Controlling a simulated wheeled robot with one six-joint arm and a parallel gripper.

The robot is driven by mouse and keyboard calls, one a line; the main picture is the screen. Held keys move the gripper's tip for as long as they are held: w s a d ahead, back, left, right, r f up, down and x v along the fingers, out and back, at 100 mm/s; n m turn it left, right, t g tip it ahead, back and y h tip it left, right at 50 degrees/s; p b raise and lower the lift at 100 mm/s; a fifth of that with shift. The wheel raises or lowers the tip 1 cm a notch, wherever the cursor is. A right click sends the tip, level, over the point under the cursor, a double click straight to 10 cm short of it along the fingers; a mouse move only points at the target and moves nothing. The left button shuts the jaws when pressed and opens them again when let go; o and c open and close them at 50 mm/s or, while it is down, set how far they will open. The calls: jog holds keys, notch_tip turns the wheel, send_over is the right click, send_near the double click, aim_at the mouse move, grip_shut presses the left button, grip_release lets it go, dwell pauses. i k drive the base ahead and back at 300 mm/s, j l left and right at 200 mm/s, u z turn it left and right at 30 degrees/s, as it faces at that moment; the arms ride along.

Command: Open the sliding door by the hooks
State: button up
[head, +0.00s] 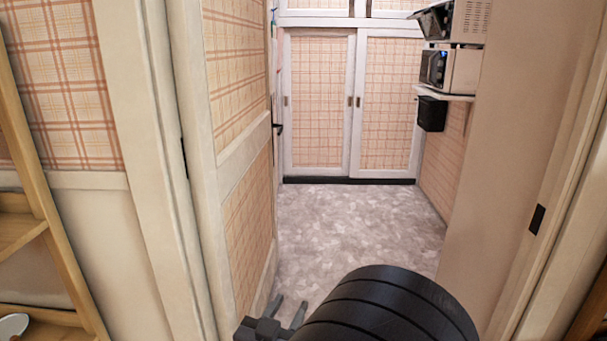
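The sliding door (320,110) is at the far end of the room beyond the doorway. It has two white-framed plaid panels, left and right (392,105), and both look shut. Small dark recessed pulls (350,101) show near the middle where the panels meet, and another (286,101) is at the left edge. Small coloured items (274,18) hang at the left of the sliding door, but I cannot tell whether they are on hooks. My gripper (290,302) is low in the head view, with its two fingers apart and nothing between them. It is well short of the sliding door.
A hinged plaid door (240,130) with a black handle (278,128) stands open along the left of the doorway. The right jamb (500,180) is close. Microwaves (452,68) sit on a right-hand shelf above a black box (431,114). The grey floor (350,225) between is clear.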

aim_at(317, 72)
jog(key=i, duration=4.9)
jog(key=i+u, duration=0.1)
jog(key=i, duration=0.75)
jog(key=i+l+u, duration=0.1)
jog(key=i, duration=0.75)
jog(key=i+l+u, duration=0.2)
jog(key=i, duration=0.15)
jog(key=i+l+u, duration=0.25)
jog(key=i+j, duration=0.1)
